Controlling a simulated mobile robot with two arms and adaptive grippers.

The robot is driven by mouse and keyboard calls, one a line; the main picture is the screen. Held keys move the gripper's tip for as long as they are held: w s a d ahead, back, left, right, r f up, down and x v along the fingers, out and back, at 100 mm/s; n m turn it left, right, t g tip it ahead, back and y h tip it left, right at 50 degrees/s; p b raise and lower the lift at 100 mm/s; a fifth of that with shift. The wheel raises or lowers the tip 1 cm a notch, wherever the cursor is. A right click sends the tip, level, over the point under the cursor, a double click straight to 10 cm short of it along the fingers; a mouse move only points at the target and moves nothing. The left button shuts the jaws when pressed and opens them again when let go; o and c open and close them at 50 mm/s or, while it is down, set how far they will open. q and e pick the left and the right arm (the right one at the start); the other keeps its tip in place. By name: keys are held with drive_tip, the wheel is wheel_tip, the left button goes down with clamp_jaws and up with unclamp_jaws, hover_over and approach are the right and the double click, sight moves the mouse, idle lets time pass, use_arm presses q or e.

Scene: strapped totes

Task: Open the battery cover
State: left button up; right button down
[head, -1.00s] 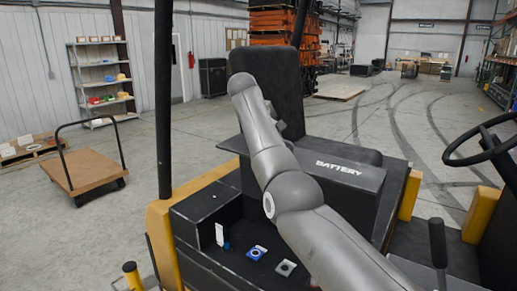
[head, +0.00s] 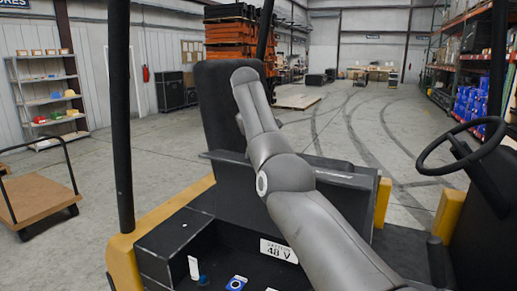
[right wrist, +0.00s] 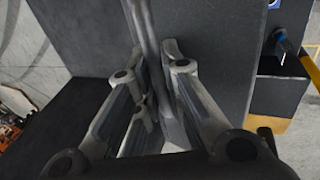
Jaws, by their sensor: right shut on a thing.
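The dark battery cover (head: 345,181) of the yellow truck carries the black seat (head: 222,105) and stands tilted up. A white "48 V" label (head: 279,251) shows below it. My right arm reaches across the cover in the head view, and its gripper is mostly hidden behind the arm. In the right wrist view my right gripper (right wrist: 150,85) is shut on a thin grey edge or bar, apparently part of the cover, between its fingers. Which part it is I cannot tell. My left gripper is not in view.
A black tray (head: 165,240) in front holds a white card (head: 193,268) and a blue item (head: 236,283). The steering wheel (head: 470,145) is at the right, and a black post (head: 120,120) stands at the left. A flat cart (head: 38,200) stands on the floor beyond.

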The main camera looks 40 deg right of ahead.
drive_tip(key=c, duration=1.7)
unclamp_jaws()
drive_tip(key=shift+f, duration=0.3)
drive_tip(key=shift+c, duration=0.2)
drive_tip(key=shift+o, duration=1)
drive_tip(key=shift+d, duration=0.2)
drive_tip(key=v, duration=0.7)
drive_tip(key=shift+a+r, duration=0.2)
drive_tip(key=shift+r, duration=0.1)
drive_tip(key=shift+d+f, duration=0.1)
drive_tip(key=shift+d, duration=0.05)
